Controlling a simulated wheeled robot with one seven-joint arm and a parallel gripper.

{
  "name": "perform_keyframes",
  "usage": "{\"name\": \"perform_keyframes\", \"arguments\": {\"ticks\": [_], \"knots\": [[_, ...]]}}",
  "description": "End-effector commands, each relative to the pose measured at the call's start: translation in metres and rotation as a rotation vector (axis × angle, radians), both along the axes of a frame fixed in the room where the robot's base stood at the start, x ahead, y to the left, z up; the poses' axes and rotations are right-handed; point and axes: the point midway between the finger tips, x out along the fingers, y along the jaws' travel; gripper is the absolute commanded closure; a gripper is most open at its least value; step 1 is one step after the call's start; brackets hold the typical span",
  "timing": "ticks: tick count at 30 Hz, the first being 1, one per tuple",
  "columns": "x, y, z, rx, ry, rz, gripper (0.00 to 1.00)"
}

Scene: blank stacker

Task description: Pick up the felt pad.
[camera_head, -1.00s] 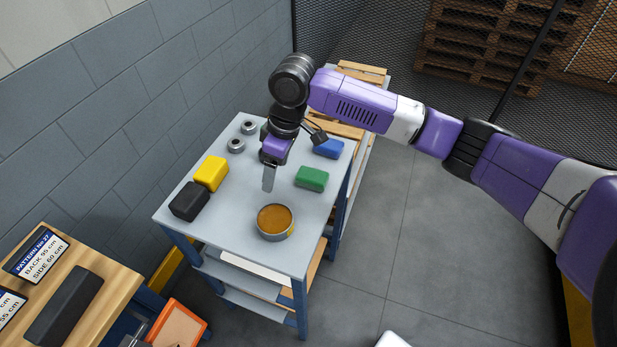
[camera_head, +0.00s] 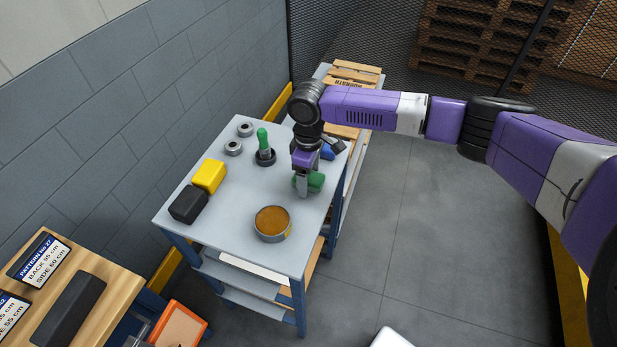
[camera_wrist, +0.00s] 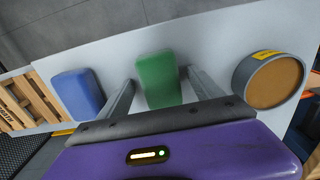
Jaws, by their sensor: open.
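No thing carries a felt pad label, so I cannot tell for certain which one it is. A green rounded block (camera_head: 316,181) lies on the grey table, partly hidden by my gripper (camera_head: 303,193). In the wrist view the green block (camera_wrist: 158,80) shows between the two fingers of my gripper (camera_wrist: 160,82). The gripper is open, with a finger on either side of the block and gaps visible. I cannot tell how far above the table the fingertips are.
A round tin with a brown top (camera_head: 272,222) stands nearby, and a blue block (camera_head: 327,153) lies behind. Yellow (camera_head: 209,175) and black (camera_head: 188,204) blocks lie at left. A green-handled tool (camera_head: 263,146) stands upright near two metal rings (camera_head: 233,147). The table's middle is clear.

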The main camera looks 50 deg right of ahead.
Motion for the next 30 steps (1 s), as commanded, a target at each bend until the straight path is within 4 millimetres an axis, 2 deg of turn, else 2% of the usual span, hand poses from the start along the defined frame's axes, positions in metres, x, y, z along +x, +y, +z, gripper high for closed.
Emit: {"name": "perform_keyframes", "arguments": {"ticks": [7,15,18,25,30], "knots": [[0.0,0.0,-0.002,0.0,-0.001,0.0,0.27],[0.0,0.0,-0.001,0.0,-0.001,0.0,0.8],[0.0,0.0,-0.001,0.0,-0.001,0.0,0.95],[0.0,0.0,0.0,0.001,-0.002,0.0,0.95],[0.001,0.0,0.01,0.001,-0.004,-0.001,0.95]]}}
